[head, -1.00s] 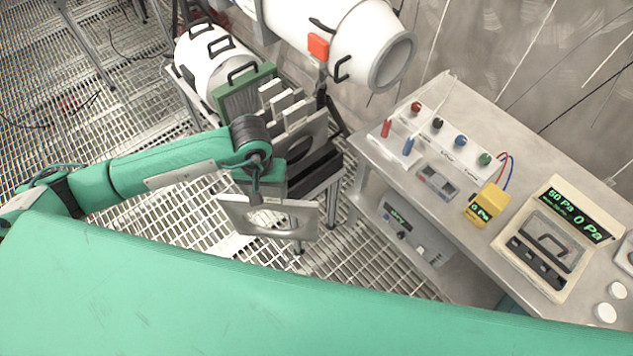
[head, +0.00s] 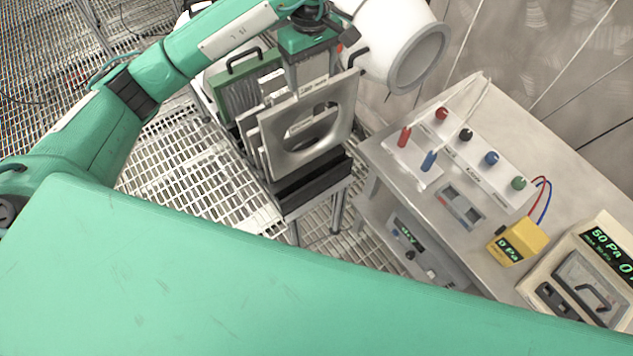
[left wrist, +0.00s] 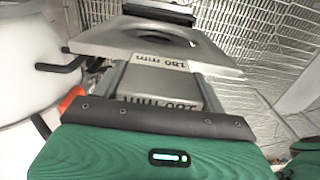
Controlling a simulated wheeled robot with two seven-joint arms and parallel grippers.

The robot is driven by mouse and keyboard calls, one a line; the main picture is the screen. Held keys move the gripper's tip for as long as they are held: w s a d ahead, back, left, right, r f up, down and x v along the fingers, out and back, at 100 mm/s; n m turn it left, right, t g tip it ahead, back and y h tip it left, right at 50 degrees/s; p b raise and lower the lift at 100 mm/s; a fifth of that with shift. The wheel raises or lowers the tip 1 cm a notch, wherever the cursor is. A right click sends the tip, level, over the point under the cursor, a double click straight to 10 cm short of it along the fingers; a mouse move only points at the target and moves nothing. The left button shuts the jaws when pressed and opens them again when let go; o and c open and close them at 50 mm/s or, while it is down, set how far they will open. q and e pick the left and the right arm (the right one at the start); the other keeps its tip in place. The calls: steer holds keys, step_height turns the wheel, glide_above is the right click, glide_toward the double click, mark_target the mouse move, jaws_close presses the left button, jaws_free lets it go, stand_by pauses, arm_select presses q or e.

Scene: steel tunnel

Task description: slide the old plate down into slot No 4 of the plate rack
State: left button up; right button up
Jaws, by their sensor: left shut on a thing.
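The old plate (head: 330,112) is a grey square plate with a large round hole. My left gripper (head: 312,78) is shut on its top edge and holds it upright over the plate rack (head: 312,187). In the left wrist view the plate (left wrist: 110,40) carries a "180 mm" label between the fingers (left wrist: 165,80). The rack's black front part shows below the plate. I cannot tell whether the plate's lower edge is in a slot, and slot numbers cannot be read. Other plates (head: 248,133) stand behind it, partly hidden. My right gripper is not in view.
A green-framed filter (head: 245,75) with a black handle stands behind the rack. A white duct (head: 400,45) is close behind my gripper. A bench (head: 470,235) with plugs, a yellow meter (head: 518,242) and a gauge box (head: 590,265) stands at the right.

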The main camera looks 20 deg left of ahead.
mark_target(313, 130)
arm_select(q)
steer(key=shift+w+d+r, duration=0.1)
steer(key=shift+w, duration=0.15)
steer(key=shift+f, duration=0.25)
step_height(313, 130, down, 14)
steer(key=p, duration=0.3)
steer(key=shift+s, duration=0.1)
step_height(313, 130, down, 5)
steer(key=shift+r+p, duration=0.1)
steer(key=shift+p, duration=0.45)
steer(key=shift+f, duration=0.25)
steer(key=o, duration=1.1)
steer(key=shift+c, duration=0.2)
